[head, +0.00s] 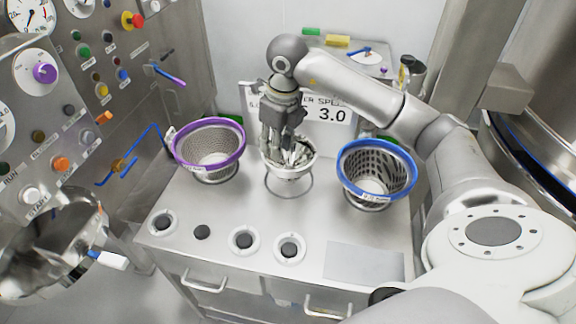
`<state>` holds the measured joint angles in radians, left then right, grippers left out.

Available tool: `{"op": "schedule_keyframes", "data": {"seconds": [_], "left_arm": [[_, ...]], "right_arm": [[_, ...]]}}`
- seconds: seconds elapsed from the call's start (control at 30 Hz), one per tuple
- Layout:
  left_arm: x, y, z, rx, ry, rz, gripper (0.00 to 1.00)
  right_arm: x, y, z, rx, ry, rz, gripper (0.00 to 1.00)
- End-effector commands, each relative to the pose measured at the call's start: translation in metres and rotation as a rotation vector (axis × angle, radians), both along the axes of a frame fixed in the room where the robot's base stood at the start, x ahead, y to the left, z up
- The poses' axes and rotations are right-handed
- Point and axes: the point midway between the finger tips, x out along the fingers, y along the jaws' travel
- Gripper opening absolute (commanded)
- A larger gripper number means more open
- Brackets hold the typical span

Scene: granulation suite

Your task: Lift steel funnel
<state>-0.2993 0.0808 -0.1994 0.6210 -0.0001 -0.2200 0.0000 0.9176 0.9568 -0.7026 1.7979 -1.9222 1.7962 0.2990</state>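A shiny, funnel-shaped steel vessel (40,262) is at the lower left by the control panel; I cannot tell for sure that it is the steel funnel. My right gripper (288,157) points down into the white-rimmed conical basket (308,168) in the middle of the steel cabinet top. Its fingers overlap the basket's inside, and I cannot tell whether they touch it or how far they are closed. A purple-rimmed basket (210,147) stands to its left and a blue-rimmed one (377,172) to its right. My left gripper is not in view.
The steel cabinet top (205,207) has several round black knobs along its front. A flat grey plate (365,262) lies at the front right. A control panel (75,80) stands at the left. A sign (332,115) reading 3.0 stands behind the baskets.

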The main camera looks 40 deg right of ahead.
Motion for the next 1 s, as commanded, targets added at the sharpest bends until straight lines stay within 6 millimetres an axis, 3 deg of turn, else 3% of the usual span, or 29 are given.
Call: {"op": "schedule_keyframes", "data": {"seconds": [0.63, 0.9, 1.0], "left_arm": [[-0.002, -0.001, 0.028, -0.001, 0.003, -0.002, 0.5], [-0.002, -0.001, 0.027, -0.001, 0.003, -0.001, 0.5], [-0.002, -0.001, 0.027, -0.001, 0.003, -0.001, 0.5]], "right_arm": [[0.009, -0.001, -0.074, 0.006, 0.002, 0.002, 0.28], [0.01, -0.001, -0.079, 0.004, -0.002, 0.003, 0.28], [0.01, -0.001, -0.079, 0.004, -0.002, 0.003, 0.17]]}}
